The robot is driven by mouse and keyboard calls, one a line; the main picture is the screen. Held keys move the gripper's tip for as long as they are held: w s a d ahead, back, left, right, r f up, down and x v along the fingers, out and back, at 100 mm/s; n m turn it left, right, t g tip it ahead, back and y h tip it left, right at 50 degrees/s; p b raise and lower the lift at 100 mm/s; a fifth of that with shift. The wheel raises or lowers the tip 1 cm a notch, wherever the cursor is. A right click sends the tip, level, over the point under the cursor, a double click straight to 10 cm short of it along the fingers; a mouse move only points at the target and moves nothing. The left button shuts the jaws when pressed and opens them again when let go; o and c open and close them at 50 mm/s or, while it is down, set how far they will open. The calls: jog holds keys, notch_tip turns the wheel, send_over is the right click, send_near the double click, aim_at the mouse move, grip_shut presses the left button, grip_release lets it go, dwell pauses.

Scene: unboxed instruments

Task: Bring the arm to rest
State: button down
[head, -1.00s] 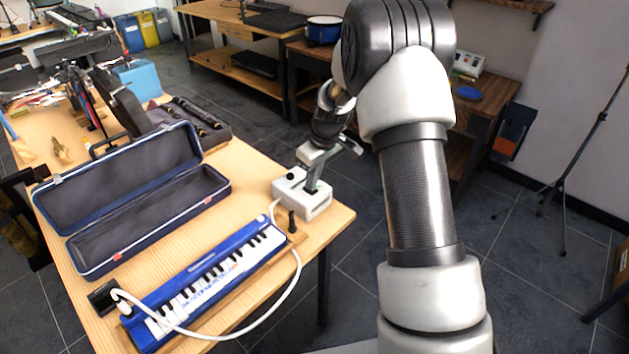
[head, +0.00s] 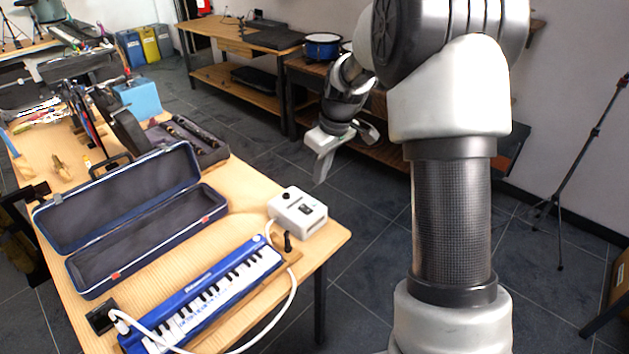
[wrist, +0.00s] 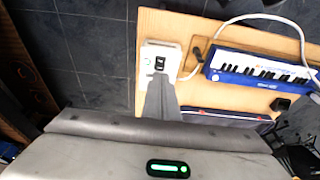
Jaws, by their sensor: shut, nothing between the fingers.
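My gripper (head: 321,163) is shut and empty in the head view. It is in the air past the table's right edge, above and behind the white box, clear of it. In the wrist view the shut fingers (wrist: 161,100) reach up the picture, in line with the white box (wrist: 160,62) and hiding part of its near side. My arm rises at the right of the head view and bends over toward the gripper.
The wooden table (head: 240,189) holds the white box (head: 298,211) with a switch, a blue keyboard (head: 203,297) with a white hose, and an open, empty dark case (head: 140,240). A workbench (head: 232,38) stands behind. A tripod (head: 577,150) stands at right. Open floor lies between.

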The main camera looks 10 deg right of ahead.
jog(key=shift+s+d+r, duration=0.1)
jog(key=shift+s+r, duration=0.1)
jog(key=shift+r, duration=0.2)
jog(key=s+a+r+m+t+p, duration=0.1)
jog(key=s+r+p, duration=0.2)
jog(key=s+r, duration=0.45)
jog(key=s+r+m+t+p, duration=0.1)
jog(key=s+r+m+p, duration=0.3)
jog(key=r, duration=0.7)
jog(key=s+r+m+p, duration=0.1)
jog(key=s+r, duration=0.2)
jog(key=s, duration=0.6)
jog(key=s+r+m+t+h+p, duration=0.1)
jog(key=s+r+p, duration=0.1)
jog(key=s, duration=0.8)
jog(key=shift+a+r+h, duration=0.15)
jog(key=shift+r+h, duration=0.15)
jog(key=shift+r, duration=0.55)
